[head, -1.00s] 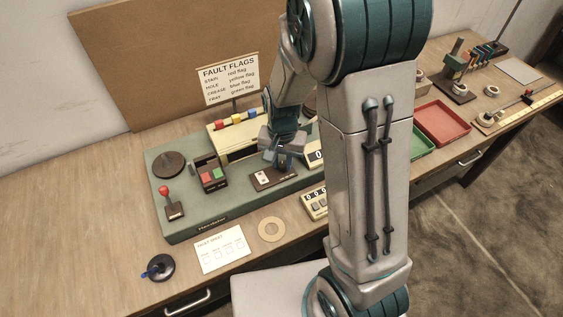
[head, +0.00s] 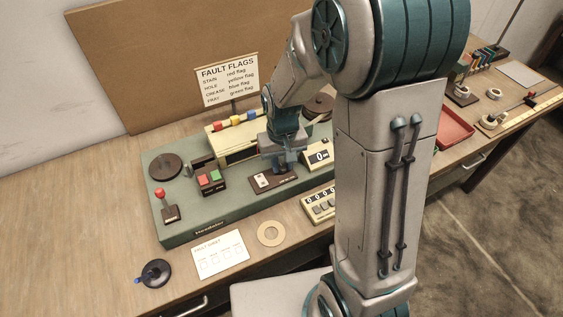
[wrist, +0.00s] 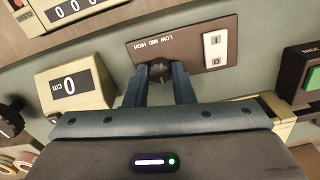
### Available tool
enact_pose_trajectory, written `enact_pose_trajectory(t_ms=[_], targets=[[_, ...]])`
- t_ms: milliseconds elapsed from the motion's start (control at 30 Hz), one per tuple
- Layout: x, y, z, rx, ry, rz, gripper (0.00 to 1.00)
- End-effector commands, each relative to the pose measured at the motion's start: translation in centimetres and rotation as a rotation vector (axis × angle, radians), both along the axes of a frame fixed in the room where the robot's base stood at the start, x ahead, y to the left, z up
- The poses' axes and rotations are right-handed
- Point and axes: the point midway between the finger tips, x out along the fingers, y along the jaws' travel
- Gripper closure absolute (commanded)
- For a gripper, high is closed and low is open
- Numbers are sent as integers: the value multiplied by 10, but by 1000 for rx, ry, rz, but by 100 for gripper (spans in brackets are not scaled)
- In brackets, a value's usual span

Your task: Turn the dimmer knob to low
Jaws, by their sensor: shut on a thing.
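The lettering is upside down in the wrist view. My gripper (wrist: 161,80) is shut on the knob, one finger on each side. No pointer mark is legible on the knob, so I cannot tell its setting. In the head view my gripper (head: 286,163) reaches down to the right end of the same plate (head: 261,184), and its fingers mostly hide the knob.
The plate is on a green machine bed (head: 200,218). Left of it are red and green buttons (head: 210,178) and a red-knobbed lever (head: 162,200). A cm display (wrist: 75,88) and a digit counter (head: 320,203) stand close by. The fault sheet (head: 219,253) lies in front.

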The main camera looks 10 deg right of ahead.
Motion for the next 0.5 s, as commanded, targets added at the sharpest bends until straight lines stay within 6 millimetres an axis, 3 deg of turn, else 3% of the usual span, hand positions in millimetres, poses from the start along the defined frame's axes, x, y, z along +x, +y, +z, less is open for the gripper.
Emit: enact_pose_trajectory(t_ms=[300,333,367,400,500], targets=[[0,0,1,0,-2,3,100],[0,0,1,0,-2,3,69],[0,0,1,0,-2,3,61],[0,0,1,0,-2,2,56],[0,0,0,0,-1,2,56]])
